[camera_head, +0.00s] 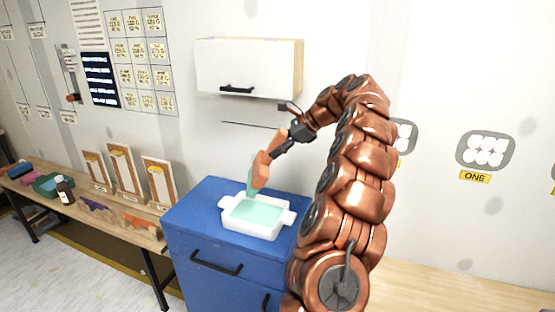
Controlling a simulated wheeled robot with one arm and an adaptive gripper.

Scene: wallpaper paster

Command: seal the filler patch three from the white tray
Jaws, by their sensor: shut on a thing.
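The white tray (284,226) holds pale teal liquid and sits on top of a blue cabinet. My gripper (285,143) is shut on a brush (263,165) with an orange handle and teal bristles. The brush points down, with its tip at the back left of the tray; I cannot tell whether it touches the liquid. On the wall, a grey patch with white lobes (486,150) is labelled ONE. Another grey patch (405,137) is mostly hidden behind my arm, its label unreadable. No label reading three can be made out.
The blue cabinet (190,225) stands below a white wall cupboard (245,68). A wooden bench (110,225) at left carries a brown bottle (65,190), upright boards (124,170) and coloured items. A wooden surface (450,290) runs along the wall at lower right.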

